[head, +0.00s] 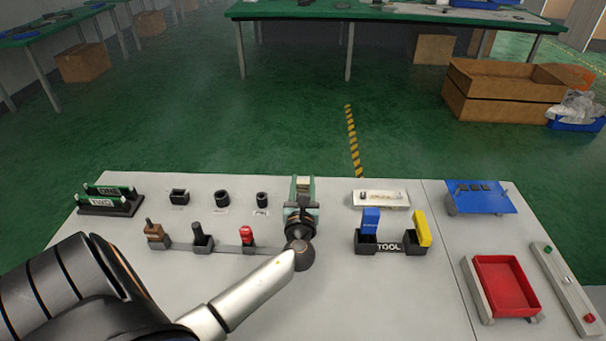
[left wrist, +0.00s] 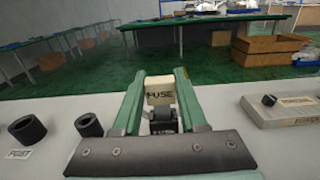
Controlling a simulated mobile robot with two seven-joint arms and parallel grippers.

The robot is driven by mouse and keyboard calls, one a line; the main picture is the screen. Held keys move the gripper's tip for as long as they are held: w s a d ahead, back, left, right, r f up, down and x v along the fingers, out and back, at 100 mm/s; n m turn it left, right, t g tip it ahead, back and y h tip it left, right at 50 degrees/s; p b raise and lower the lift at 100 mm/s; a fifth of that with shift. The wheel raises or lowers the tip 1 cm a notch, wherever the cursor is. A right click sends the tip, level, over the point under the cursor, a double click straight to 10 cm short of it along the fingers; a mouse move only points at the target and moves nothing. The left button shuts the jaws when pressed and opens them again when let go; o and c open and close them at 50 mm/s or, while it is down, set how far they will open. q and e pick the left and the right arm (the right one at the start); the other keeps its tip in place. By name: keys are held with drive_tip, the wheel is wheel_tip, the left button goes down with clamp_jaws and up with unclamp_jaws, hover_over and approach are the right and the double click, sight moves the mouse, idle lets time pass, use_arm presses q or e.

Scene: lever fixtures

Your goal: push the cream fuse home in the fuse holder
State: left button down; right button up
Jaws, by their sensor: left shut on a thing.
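The cream fuse (left wrist: 158,88), a block with dark FUSE lettering, shows between the green fingers of my left gripper (left wrist: 160,82) in the left wrist view. The fingers are shut on it, one on each side. In the head view the fuse (head: 303,183) is a small cream patch between the fingers of my left gripper (head: 303,182), at the bench's far edge. A dark piece (left wrist: 163,122) sits nearer the palm, between the fingers; I cannot tell whether it is the fuse holder. How deep the fuse sits is hidden. My right gripper is not in view.
Left of the gripper stand black sockets (head: 222,198) and a row of small fixtures with a red one (head: 247,236). To the right are a pale plate (head: 381,199), a TOOL holder (head: 390,243) with blue and yellow pieces, and a red tray (head: 505,286). Bare bench lies between them.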

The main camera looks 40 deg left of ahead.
use_arm(q)
drive_tip(key=shift+f+b, duration=0.75)
drive_tip(key=shift+f, duration=0.25)
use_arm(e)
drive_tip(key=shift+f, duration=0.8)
use_arm(q)
drive_tip(key=c, duration=0.8)
unclamp_jaws()
drive_tip(key=shift+r, duration=0.1)
drive_tip(key=o, duration=0.4)
drive_tip(key=shift+s, duration=0.1)
